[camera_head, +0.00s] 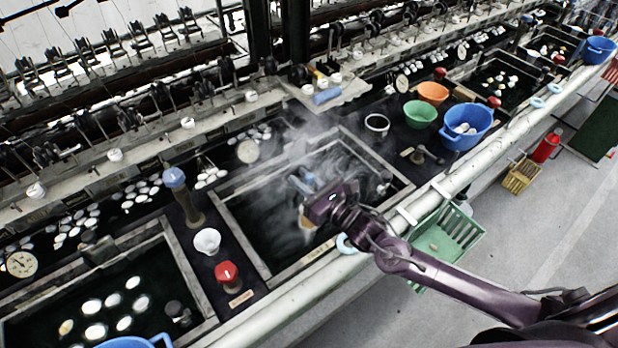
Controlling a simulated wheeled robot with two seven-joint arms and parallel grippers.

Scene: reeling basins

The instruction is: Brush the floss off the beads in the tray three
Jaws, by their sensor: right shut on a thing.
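The middle tray (379,165) is a dark, water-filled basin with a pale rim, and steam hangs over it. Whitish, blurred wisps like floss swirl in its water; single beads cannot be made out there. My right gripper (309,206) reaches over the front rim into this tray. It is shut on a brush-like thing, of which a tan part (306,220) shows below the jaws, close to the water. Steam and the gripper hide much of it. A blue part shows just beyond the jaws. My left gripper is not in view.
Another basin with several white oval beads (92,306) lies at front left. A white cup (207,241) and red-topped knob (227,272) stand between the basins. Blue (466,126), green (420,113) and orange (433,92) bowls stand right. A pale pipe (478,164) runs along the front edge.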

